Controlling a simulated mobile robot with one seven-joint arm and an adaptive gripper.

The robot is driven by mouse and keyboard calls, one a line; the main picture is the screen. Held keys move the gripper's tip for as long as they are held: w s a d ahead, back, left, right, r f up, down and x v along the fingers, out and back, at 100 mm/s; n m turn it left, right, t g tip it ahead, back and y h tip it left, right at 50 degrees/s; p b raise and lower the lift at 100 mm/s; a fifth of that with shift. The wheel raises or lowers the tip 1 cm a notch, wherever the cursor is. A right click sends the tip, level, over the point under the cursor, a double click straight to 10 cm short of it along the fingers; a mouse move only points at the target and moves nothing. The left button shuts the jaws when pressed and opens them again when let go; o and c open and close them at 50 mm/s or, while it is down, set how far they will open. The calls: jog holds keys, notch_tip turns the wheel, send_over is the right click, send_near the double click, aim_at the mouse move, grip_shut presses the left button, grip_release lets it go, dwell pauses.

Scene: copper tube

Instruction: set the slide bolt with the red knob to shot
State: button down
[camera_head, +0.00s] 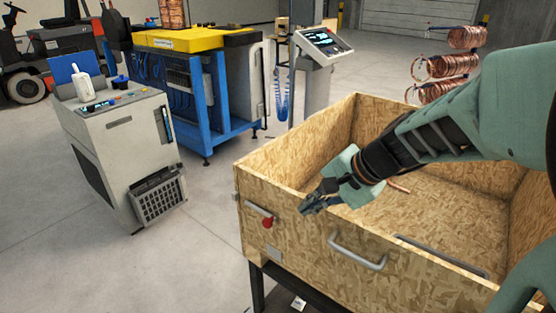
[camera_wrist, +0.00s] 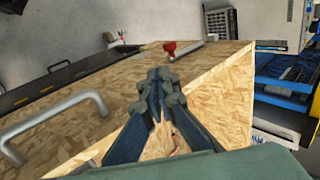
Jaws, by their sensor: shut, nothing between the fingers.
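The red knob (camera_head: 268,222) of the slide bolt is on the outer front wall of the wooden crate, near its left corner. A short grey bolt bar (camera_head: 258,210) runs beside it. The knob also shows in the wrist view (camera_wrist: 170,47), beyond my fingertips, with the bar (camera_wrist: 189,47) to its right. I cannot tell from these views whether the bolt is shot. My gripper (camera_head: 306,207) is shut and empty, to the right of the knob and slightly above it, near the crate's top front edge. The fingertips (camera_wrist: 157,76) are apart from the knob.
The wooden crate (camera_head: 460,262) is open on top, with a copper tube piece (camera_head: 398,187) inside. A metal handle (camera_head: 358,252) sticks out of the front wall, right of the bolt. A grey machine (camera_head: 125,150) stands at left. The floor before the crate's left side is clear.

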send_near(270, 223)
jog(key=x, duration=0.5)
jog(key=shift+s+d+f+b, duration=0.15)
jog(key=shift+f+b, duration=0.25)
jog(key=shift+f, duration=0.05)
jog(key=shift+w+a+f, duration=0.35)
jog(key=shift+w+a, duration=0.05)
jog(key=shift+a, duration=0.05)
jog(key=w+a, duration=0.2)
jog(key=a, duration=0.1)
jog(key=shift+w+a, duration=0.3)
jog(key=shift+w, duration=0.1)
